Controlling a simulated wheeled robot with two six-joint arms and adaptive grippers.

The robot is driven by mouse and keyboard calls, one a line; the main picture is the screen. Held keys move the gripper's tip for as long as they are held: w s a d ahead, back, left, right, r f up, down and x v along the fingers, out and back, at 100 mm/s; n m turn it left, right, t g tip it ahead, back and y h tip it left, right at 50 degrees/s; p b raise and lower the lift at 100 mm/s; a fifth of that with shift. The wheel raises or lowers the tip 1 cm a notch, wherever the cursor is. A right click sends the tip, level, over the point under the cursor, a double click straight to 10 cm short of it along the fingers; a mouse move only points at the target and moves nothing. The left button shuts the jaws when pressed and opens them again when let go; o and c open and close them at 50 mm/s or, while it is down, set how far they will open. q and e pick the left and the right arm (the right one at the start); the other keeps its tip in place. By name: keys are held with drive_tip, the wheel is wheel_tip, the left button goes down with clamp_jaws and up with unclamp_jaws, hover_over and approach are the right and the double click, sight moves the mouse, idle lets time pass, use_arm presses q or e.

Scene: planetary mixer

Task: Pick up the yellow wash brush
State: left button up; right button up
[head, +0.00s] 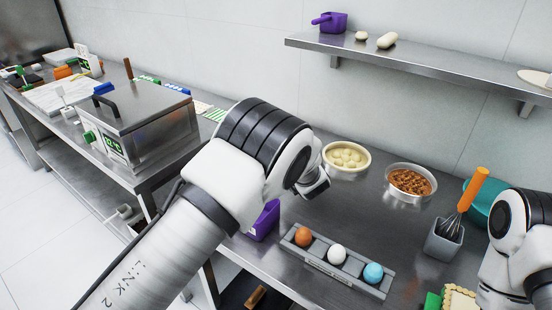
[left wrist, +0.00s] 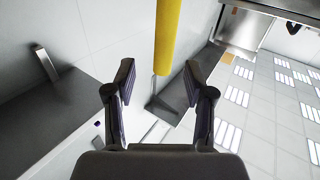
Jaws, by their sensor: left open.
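The yellow wash brush (left wrist: 165,40) shows in the left wrist view as a thick yellow handle. It enters from the top edge, and a thin grey part continues below its lower end. My left gripper (left wrist: 151,85) is open. The handle lies beyond its fingertips, in line with the gap between them, and I see no contact. I cannot make out the brush in the head view, where my left arm crosses the middle and hides its own fingers. My right arm shows at the right edge of the head view, but its gripper is out of view.
An egg holder (head: 334,262), a bowl of dough balls (head: 346,170), a bowl of brown pieces (head: 410,197) and a grey container with an orange-handled whisk (head: 443,240) stand on the steel table. A steel box machine (head: 150,128) stands left. A wall shelf (head: 430,64) is above.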

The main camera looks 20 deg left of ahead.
use_arm(q)
drive_tip(key=w+a+f+p, duration=0.2)
drive_tip(key=w+a, duration=0.1)
drive_tip(key=shift+f, duration=0.4)
drive_tip(key=shift+w+a+r, duration=0.2)
drive_tip(key=shift+w, duration=0.15)
drive_tip(key=shift+w+f, duration=0.1)
drive_tip(key=shift+f, duration=0.05)
drive_tip(key=c, duration=0.7)
clamp_jaws()
use_arm(e)
drive_tip(key=shift+s+d+r, duration=0.2)
drive_tip(key=shift+s+r, duration=0.05)
drive_tip(key=shift+r, duration=0.25)
drive_tip(key=shift+s+d+r, duration=0.2)
drive_tip(key=shift+s+r, duration=0.05)
drive_tip(key=shift+r, duration=0.2)
